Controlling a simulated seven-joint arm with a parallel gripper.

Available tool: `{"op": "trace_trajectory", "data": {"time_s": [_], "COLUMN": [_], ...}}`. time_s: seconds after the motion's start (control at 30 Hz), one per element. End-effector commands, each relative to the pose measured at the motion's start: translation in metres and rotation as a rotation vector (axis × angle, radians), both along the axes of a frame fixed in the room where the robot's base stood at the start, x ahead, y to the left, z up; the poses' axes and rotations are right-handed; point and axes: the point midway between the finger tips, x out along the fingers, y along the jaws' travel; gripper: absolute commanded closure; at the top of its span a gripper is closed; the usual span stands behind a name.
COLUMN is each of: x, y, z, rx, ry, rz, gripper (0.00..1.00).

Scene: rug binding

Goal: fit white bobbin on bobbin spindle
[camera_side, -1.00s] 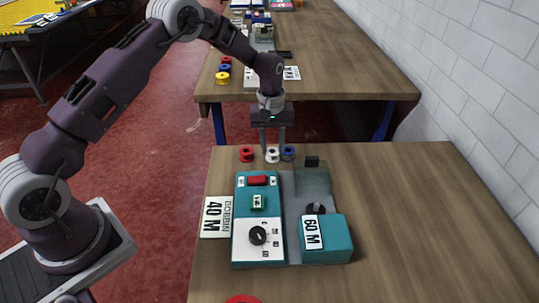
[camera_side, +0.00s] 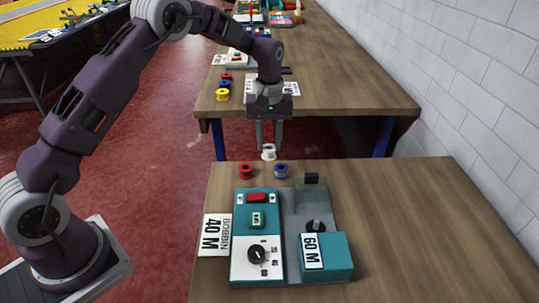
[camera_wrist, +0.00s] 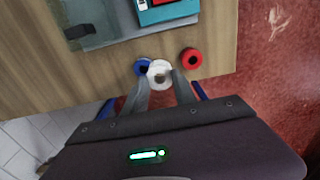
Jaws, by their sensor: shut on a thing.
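The white bobbin (camera_side: 268,153) is between the fingertips of my gripper (camera_side: 268,146), which is shut on it and holds it upright above the table's far edge. In the wrist view the white bobbin (camera_wrist: 158,71) shows between the two fingers (camera_wrist: 161,80). The winding machine (camera_side: 243,272) stands nearer the side camera, apart from the bobbin. A dark round part (camera_side: 316,226), perhaps the bobbin spindle, sits on its grey base beside the teal box marked 60 M (camera_side: 335,262). Its exact shape is too small to tell.
A red bobbin (camera_side: 246,171) and a blue bobbin (camera_side: 281,171) stand on the table close below my gripper. A clear guard (camera_side: 313,196) with a black block (camera_side: 311,178) rises at the machine's far end. The table's right side (camera_side: 410,225) is clear.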

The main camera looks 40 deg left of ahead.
Motion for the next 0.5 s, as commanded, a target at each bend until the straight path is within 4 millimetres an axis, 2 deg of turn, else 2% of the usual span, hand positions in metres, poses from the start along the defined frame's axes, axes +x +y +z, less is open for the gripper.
{"op": "trace_trajectory", "data": {"time_s": [0.13,0.4,0.5], "x": [0.002,0.001,-0.001], "y": [-0.001,-0.001,-0.024], "z": [0.037,0.092,0.089], "rx": [-0.001,-0.001,-0.002], "ry": [-0.008,-0.008,-0.008], "rz": [-0.001,-0.001,-0.006], "gripper": [1.0,1.0,1.0]}}
